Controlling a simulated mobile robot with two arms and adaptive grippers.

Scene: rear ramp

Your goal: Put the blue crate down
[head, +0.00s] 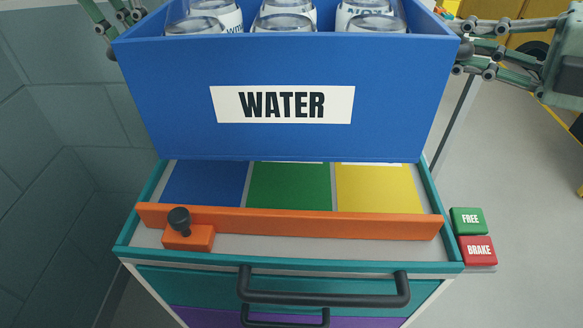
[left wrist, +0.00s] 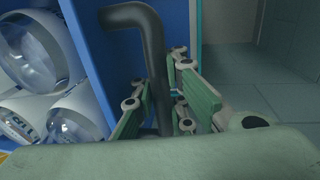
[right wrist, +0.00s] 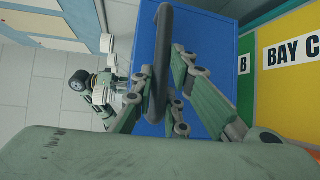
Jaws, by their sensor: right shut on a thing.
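The blue crate (head: 180,100), labelled WATER, holds several clear jars (head: 290,15). It appears level over the back of a teal-rimmed cart top (head: 130,232); whether its underside touches cannot be seen. My left gripper (head: 125,14) is at its left side; in the left wrist view its fingers close around a dark handle (left wrist: 153,75). My right gripper (head: 468,50) is at its right side; in the right wrist view it is shut on the other dark handle (right wrist: 160,60). The blue (head: 205,185), green (head: 289,188) and yellow (head: 378,188) bays are partly hidden behind the crate.
An orange bar (head: 310,222) with a dark knob (head: 179,220) crosses the cart's front. Drawers with dark handles (head: 322,298) are below. A green FREE button (head: 468,221) and red BRAKE button (head: 478,250) are at right. A grey wall (head: 50,130) stands left; floor is open right.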

